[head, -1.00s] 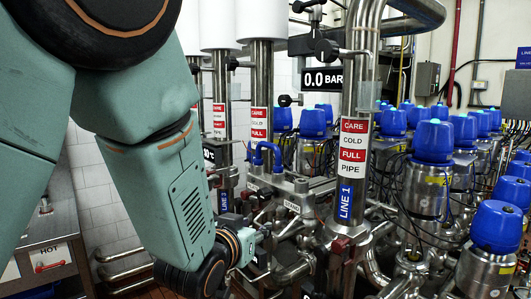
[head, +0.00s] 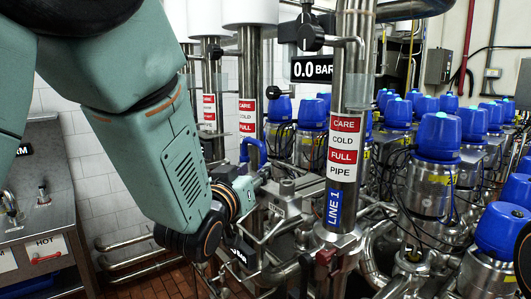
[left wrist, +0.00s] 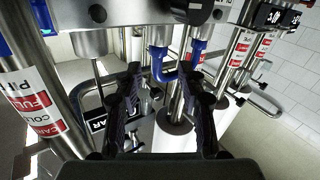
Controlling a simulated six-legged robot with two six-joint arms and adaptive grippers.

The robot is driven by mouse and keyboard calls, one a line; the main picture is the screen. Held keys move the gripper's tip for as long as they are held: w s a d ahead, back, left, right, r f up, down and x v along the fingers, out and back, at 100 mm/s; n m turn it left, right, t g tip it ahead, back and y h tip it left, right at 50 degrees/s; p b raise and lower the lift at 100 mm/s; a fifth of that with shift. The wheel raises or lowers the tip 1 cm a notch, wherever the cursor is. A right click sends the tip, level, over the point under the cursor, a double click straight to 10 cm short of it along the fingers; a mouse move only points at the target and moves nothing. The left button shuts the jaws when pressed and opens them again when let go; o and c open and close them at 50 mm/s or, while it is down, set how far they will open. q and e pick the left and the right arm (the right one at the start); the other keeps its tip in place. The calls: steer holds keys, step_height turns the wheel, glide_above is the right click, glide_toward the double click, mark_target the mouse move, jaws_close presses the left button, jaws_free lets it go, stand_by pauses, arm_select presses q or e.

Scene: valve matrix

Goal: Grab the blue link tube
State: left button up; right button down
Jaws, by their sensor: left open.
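The blue link tube (head: 254,147) is a bent blue pipe beside the LINE 1 pipe in the head view. In the left wrist view the blue link tube (left wrist: 158,68) shows as a U-shaped bend, upside down, between two upright ends under metal fittings. My left gripper (head: 254,184) is just below the tube in the head view. In the left wrist view my left gripper (left wrist: 161,84) has its two dark fingers spread, with the tube's bend showing between and beyond their tips. No contact shows.
The LINE 1 pipe (head: 343,130) stands right of the tube, with a 0.0 BAR display (head: 312,69) above. Several blue-capped valves (head: 437,140) crowd the right side. A steel sink unit (head: 40,190) is at the left, and tiled floor lies below.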

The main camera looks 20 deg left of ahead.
mark_target(262, 160)
arm_select(q)
steer(key=shift+w+d+r, duration=0.1)
steer(key=shift+w, duration=0.35)
steer(key=w, duration=0.1)
steer(key=w+p, duration=0.1)
steer(key=w, duration=0.1)
steer(key=w+p, duration=0.1)
steer(key=shift+w+d+r, duration=0.15)
steer(key=shift+w+r, duration=0.1)
steer(key=shift+w, duration=0.4)
steer(key=shift+d, duration=0.1)
steer(key=shift+w, duration=0.1)
steer(key=c, duration=0.5)
jaws_close()
